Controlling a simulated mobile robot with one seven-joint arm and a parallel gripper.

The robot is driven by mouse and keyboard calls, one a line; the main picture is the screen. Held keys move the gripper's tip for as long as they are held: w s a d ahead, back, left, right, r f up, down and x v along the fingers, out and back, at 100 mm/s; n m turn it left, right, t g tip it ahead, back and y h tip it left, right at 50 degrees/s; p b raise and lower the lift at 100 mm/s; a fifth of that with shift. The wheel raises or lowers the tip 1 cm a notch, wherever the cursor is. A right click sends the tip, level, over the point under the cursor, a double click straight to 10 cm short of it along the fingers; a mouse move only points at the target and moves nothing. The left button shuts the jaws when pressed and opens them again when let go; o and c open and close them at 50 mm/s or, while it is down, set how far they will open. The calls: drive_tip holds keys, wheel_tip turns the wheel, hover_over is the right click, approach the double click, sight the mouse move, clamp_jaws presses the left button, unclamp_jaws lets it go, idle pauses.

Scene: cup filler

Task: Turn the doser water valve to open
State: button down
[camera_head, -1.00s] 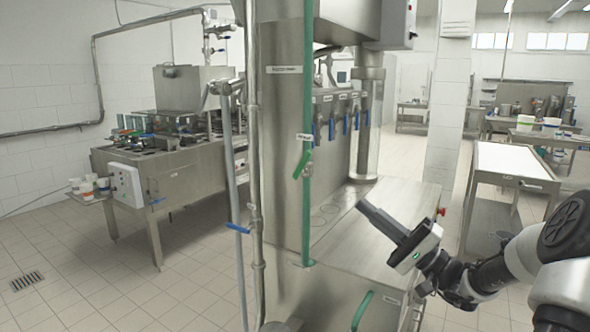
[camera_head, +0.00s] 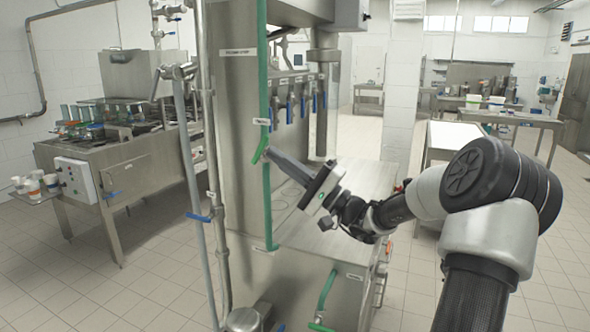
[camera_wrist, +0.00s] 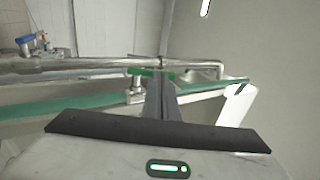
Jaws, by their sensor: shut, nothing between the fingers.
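The green valve handle (camera_head: 261,153) sits on the green vertical pipe (camera_head: 268,205) at the front corner of the steel doser (camera_head: 235,95). It hangs tilted, its lower end to the left. A white label (camera_head: 262,122) is just above it. My gripper (camera_head: 270,153) is shut and empty, its fingertips right at the handle from the right. In the wrist view the fingers (camera_wrist: 160,88) point at the green handle (camera_wrist: 150,72) and overlap part of it. I cannot tell whether they touch it.
A grey pipe with a blue handle (camera_head: 199,217) stands left of the doser. Several blue-handled taps (camera_head: 302,103) hang above its steel worktop (camera_head: 355,185). Another green handle (camera_head: 320,327) is low at the front. A steel machine (camera_head: 120,150) stands at the left.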

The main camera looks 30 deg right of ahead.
sight(266, 144)
drive_tip(key=shift+w+a+r, duration=0.2)
drive_tip(key=shift+w+a, duration=0.05)
drive_tip(key=shift+w, duration=0.1)
drive_tip(key=shift+r, duration=0.1)
drive_tip(key=shift+r+g+p, duration=0.15)
drive_tip(key=shift+g+p, duration=0.15)
drive_tip(key=shift+p, duration=0.2)
drive_tip(key=shift+r, duration=0.15)
drive_tip(key=p, duration=0.1)
drive_tip(key=r+g+h+p, duration=0.1)
drive_tip(key=p, duration=0.1)
drive_tip(key=shift+w+a+r+h, duration=0.1)
drive_tip(key=shift+w+a+h, duration=0.05)
drive_tip(key=shift+h, duration=0.15)
drive_tip(key=g+p, duration=0.1)
drive_tip(key=g+h+p, duration=0.1)
drive_tip(key=w+r+g+h+p, duration=0.1)
drive_tip(key=shift+a, duration=0.35)
drive_tip(key=shift+f, duration=0.15)
